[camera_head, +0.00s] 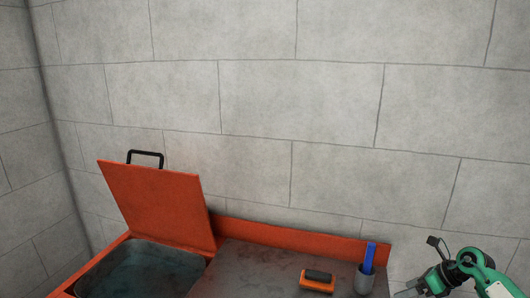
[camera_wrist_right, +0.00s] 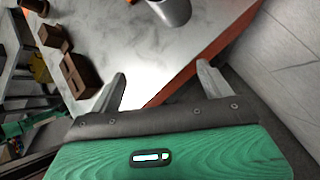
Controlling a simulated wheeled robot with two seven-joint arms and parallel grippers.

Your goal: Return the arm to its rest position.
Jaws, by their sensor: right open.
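My right gripper (camera_wrist_right: 162,85) is open in the right wrist view. Its two grey fingers stand well apart with nothing between them, in front of the grey worktop (camera_wrist_right: 135,55). In the head view my green and black right arm shows at the bottom right corner, to the right of the worktop (camera_head: 245,270), partly cut off by the frame. My left gripper is in neither view.
A grey cup (camera_head: 365,280) holds a blue object (camera_head: 369,257); an orange and black block-like item (camera_head: 318,281) lies beside it. A raised orange lid (camera_head: 158,205) stands behind an open basin (camera_head: 140,272). A block wall (camera_head: 290,90) stands behind.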

